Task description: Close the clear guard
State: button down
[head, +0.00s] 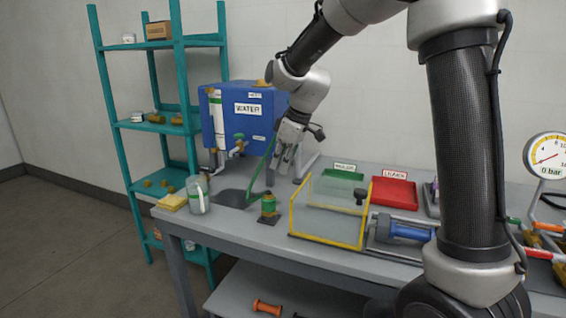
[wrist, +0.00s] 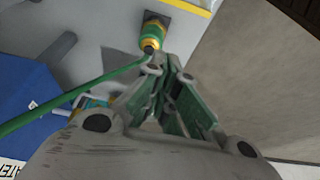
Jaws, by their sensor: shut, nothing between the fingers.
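The clear guard (head: 328,212) is a see-through box with yellow edges on the bench, in the head view. A black knob (head: 361,196) shows at its right end. The guard stands left of a blue cylinder (head: 405,232), which looks uncovered. In the wrist view a yellow strip (wrist: 196,7) at the top edge may be part of the guard. My gripper (head: 283,170) is above the back of the bench, left of the guard and apart from it, in front of the blue water tank. Its fingers (wrist: 167,68) are shut and empty in the wrist view.
A green and yellow fitting (head: 268,206) stands left of the guard; a green hose (head: 261,165) runs near my gripper. A glass jar (head: 197,195) and yellow sponge (head: 173,202) sit at the left. Green and red trays (head: 394,193) lie behind the guard.

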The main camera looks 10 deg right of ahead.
notch_tip(320, 180, down, 6)
jog(key=s+d, duration=0.1)
jog(key=shift+d, duration=0.35)
jog(key=shift+s, duration=0.1)
